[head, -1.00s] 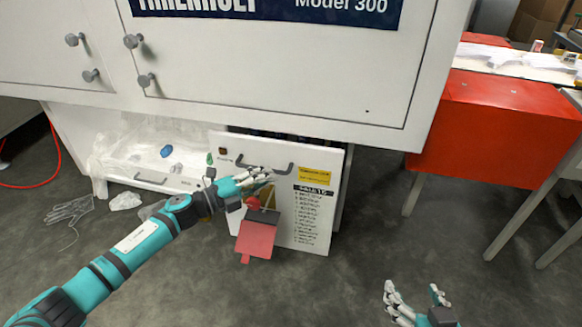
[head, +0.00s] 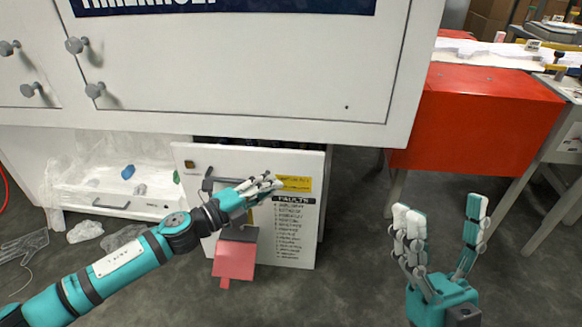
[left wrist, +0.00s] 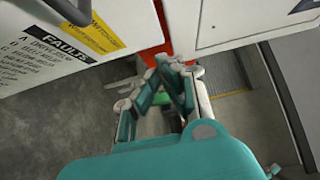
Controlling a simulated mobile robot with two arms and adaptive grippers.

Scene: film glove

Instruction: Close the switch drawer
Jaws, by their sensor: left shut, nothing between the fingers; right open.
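The switch drawer (head: 308,235) has a white front with a dark bar handle (head: 208,181), a yellow sticker and a black FAULTS label. It stands under the white cabinet, pulled out, with a dark interior showing along its top edge. My left gripper (head: 272,184) is shut and empty in front of the drawer face, near the yellow sticker. I cannot tell whether it touches. In the left wrist view the shut fingers (left wrist: 172,72) lie right of the drawer front (left wrist: 40,75). My right gripper (head: 438,208) is open and empty, right of the drawer.
The white cabinet (head: 230,75) overhangs the drawer. A red lockout tag (head: 235,262) hangs at the drawer front. An open white tray drawer (head: 75,199) with plastic wrap is at left. A red cabinet (head: 475,115) stands at right. The floor (head: 350,265) between is clear.

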